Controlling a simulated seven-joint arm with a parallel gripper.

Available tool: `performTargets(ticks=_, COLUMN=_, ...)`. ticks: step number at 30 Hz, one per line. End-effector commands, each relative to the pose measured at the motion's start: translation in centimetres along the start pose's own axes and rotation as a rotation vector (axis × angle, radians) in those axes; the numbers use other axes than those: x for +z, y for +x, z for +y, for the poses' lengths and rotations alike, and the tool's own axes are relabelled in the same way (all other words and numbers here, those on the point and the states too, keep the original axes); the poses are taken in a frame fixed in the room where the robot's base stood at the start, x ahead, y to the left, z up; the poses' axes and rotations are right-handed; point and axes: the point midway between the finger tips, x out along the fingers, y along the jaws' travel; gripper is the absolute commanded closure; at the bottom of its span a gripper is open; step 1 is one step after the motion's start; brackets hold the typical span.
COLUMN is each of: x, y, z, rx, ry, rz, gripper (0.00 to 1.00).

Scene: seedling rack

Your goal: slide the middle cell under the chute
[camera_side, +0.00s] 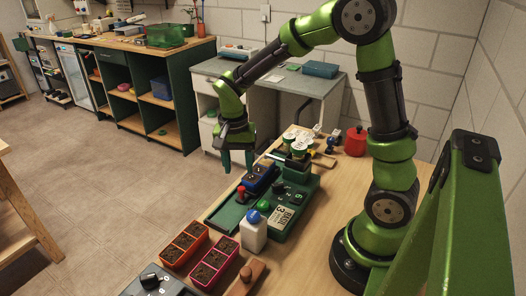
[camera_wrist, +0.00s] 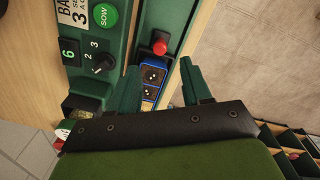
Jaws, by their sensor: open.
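A blue cell tray (camera_side: 258,180) sits in the track of the dark green seeding machine (camera_side: 226,214). In the wrist view the blue tray (camera_wrist: 152,74) shows dark cells with pale specks; its far part is hidden under my gripper's body. I cannot tell which cell is under the chute, and the chute itself is not clear. My gripper (camera_side: 238,168) is open and empty, pointing down by the far left end of the tray. In the wrist view my gripper's fingers (camera_wrist: 158,78) appear on either side of the tray; contact is not visible.
A red knob (camera_wrist: 160,46) stands at the tray's near end. The machine has a black dial (camera_wrist: 103,63), a green SOW button (camera_wrist: 104,15) and a BASIL label (camera_side: 285,217). A white bottle (camera_side: 254,234) and orange and pink soil trays (camera_side: 184,242) (camera_side: 214,262) stand nearer.

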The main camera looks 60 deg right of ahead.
Motion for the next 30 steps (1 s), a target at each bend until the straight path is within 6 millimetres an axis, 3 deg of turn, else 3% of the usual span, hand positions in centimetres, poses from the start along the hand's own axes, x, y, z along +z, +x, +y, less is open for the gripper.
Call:
performTargets(ticks=3, x=0.1, y=2.6, z=0.1, rx=0.004, ry=0.000, rz=-0.003, gripper=0.52)
performTargets(ticks=10, x=0.0, y=5.9, z=0.0, rx=0.002, ry=0.001, rz=-0.002, gripper=0.52)
performTargets(ticks=23, x=0.0, y=6.9, z=0.0, rx=-0.001, ry=0.001, rz=-0.001, gripper=0.52)
performTargets(ticks=30, x=0.0, y=6.9, z=0.0, rx=-0.001, ry=0.001, rz=0.000, gripper=0.87)
